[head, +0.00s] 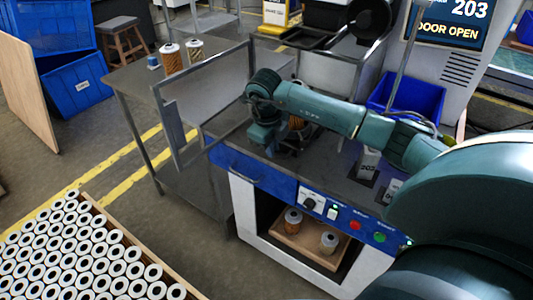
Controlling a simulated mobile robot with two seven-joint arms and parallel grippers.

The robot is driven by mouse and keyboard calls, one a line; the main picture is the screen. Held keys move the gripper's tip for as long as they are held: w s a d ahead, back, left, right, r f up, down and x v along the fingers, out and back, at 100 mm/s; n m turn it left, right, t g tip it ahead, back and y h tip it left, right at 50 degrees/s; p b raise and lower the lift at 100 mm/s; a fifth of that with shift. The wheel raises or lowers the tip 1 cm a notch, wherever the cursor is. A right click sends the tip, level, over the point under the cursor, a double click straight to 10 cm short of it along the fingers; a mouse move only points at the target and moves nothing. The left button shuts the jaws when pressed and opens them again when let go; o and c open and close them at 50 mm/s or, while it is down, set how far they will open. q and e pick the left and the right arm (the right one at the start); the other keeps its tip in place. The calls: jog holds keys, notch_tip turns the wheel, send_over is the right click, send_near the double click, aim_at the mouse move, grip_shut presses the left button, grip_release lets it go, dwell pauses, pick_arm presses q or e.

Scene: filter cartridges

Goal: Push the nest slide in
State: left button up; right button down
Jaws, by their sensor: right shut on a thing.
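My right arm reaches in from the right over the dark-topped test bench. My right gripper (268,147) points down at the bench top, beside the dark nest slide (290,146). It is shut on what appears to be the slide's near part; the fingers and the grip are small and partly hidden by the wrist. An orange-brown filter cartridge (296,122) stands upright at the slide, partly covered by my arm. My left gripper is out of view.
An open metal-framed guard door (180,130) stands left of the gripper. The bench front has a control panel (335,210) and a lower bay with two cartridges on a wooden tray (300,246). A blue bin (418,97) stands behind. A crate of cartridges (130,238) is at lower left.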

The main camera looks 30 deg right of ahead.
aim_at(293, 124)
jog(key=w+d+b, duration=0.1)
jog(key=d, duration=0.2)
jog(key=w+d, duration=0.2)
jog(key=d, duration=0.2)
jog(key=w+d+b, duration=0.1)
jog(key=d, duration=0.2)
jog(key=shift+w+d+b, duration=0.2)
jog(key=shift+b, duration=0.15)
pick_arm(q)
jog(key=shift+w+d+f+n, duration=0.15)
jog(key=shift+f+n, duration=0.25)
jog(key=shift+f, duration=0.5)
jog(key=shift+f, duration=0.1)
pick_arm(e)
jog(key=c, duration=1.5)
grip_release()
